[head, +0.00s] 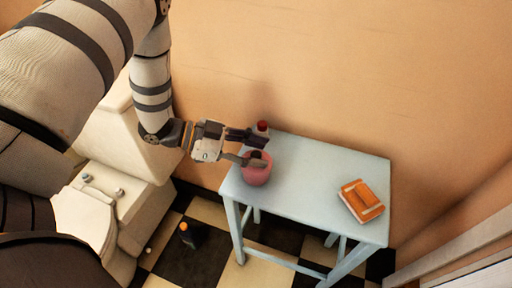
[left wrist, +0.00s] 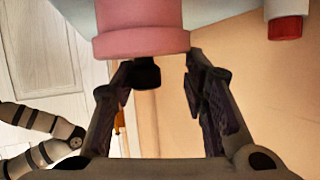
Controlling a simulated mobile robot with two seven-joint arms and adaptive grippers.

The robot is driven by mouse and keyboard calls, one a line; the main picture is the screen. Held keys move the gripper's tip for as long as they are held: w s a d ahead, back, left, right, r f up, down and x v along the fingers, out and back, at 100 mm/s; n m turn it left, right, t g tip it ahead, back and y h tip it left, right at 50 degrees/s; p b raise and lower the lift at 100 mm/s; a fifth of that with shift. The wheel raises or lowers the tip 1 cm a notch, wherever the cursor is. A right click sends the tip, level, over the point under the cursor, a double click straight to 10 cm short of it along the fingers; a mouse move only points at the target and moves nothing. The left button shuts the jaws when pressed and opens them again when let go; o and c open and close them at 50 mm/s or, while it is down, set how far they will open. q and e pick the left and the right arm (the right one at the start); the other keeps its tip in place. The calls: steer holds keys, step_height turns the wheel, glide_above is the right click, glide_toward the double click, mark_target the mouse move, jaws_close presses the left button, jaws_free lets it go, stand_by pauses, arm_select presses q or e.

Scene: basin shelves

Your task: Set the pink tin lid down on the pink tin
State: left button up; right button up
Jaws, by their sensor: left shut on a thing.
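The pink tin (head: 257,176) stands upright near the left end of the pale blue table; its body also shows at the top of the left wrist view (left wrist: 138,12). The pink tin lid, a wider pink band with a black knob, shows in the left wrist view (left wrist: 140,42) lined up against the tin's body, with no clear gap between them. My left gripper (head: 250,148) is over the tin from the left, its fingers (left wrist: 165,75) on either side of the black knob, shut on the lid. The fingers partly hide the lid in the head view. My right gripper is not in view.
A bottle with a red cap (head: 262,128) stands just behind the tin, close to my fingers. A dark bottle (head: 191,235) stands on the checkered floor. A wall is behind.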

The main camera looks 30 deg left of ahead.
arm_select(q)
steer(key=shift+f, duration=0.25)
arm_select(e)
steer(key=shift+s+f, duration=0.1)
arm_select(q)
steer(key=o, duration=1)
steer(key=shift+r, duration=0.3)
steer(key=shift+s+a+r, duration=0.1)
steer(key=shift+a+r, duration=0.15)
steer(key=shift+r, duration=0.4)
steer(key=p+v, duration=0.1)
steer(key=v, duration=1)
steer(key=shift+s+a, duration=0.1)
steer(key=shift+s, duration=0.05)
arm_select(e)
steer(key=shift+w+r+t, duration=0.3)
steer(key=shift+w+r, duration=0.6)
